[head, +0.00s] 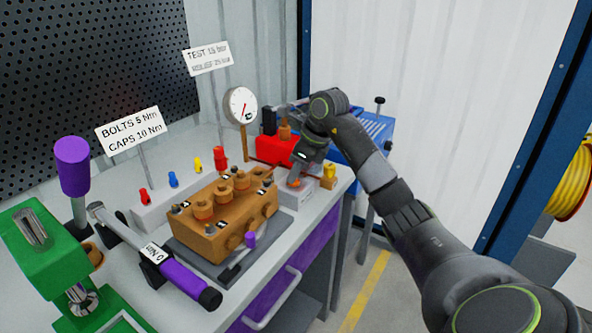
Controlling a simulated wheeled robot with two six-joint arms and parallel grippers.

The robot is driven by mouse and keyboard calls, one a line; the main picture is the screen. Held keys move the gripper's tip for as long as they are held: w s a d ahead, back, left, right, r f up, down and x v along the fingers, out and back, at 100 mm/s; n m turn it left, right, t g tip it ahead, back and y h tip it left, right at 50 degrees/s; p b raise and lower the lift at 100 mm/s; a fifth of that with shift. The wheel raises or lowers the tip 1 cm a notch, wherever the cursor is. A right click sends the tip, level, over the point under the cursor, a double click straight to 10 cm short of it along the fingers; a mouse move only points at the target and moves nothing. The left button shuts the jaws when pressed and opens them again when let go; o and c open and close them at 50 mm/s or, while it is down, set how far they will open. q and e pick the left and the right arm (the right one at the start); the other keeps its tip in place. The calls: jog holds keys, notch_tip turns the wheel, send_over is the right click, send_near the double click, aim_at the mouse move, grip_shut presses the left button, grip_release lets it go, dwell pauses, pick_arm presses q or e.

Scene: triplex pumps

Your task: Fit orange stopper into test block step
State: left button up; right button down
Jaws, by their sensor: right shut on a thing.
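The orange stopper (294,182) shows as a small orange piece at the grey test block (301,196), near the right end of the workbench. My right gripper (297,175) points down over the block and is shut on the stopper. The fingers hide part of the stopper, and I cannot tell how deep it sits in the block. My left gripper is not in view.
A brown pump block (228,240) stands on a dark mat mid-bench. A torque wrench (187,282) and a green press (40,240) are at the left. A gauge (240,104), a red box (270,150) and a yellow piece (328,176) stand near the gripper.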

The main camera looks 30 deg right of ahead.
jog(key=shift+f, duration=0.1)
jog(key=c, duration=1.3)
grip_release()
jog(key=shift+c, duration=0.2)
jog(key=shift+r, duration=0.3)
jog(key=p+v, duration=0.1)
jog(key=v, duration=1)
jog(key=shift+s+r+p, duration=0.15)
jog(key=shift+r+p, duration=0.15)
jog(key=shift+r, duration=0.05)
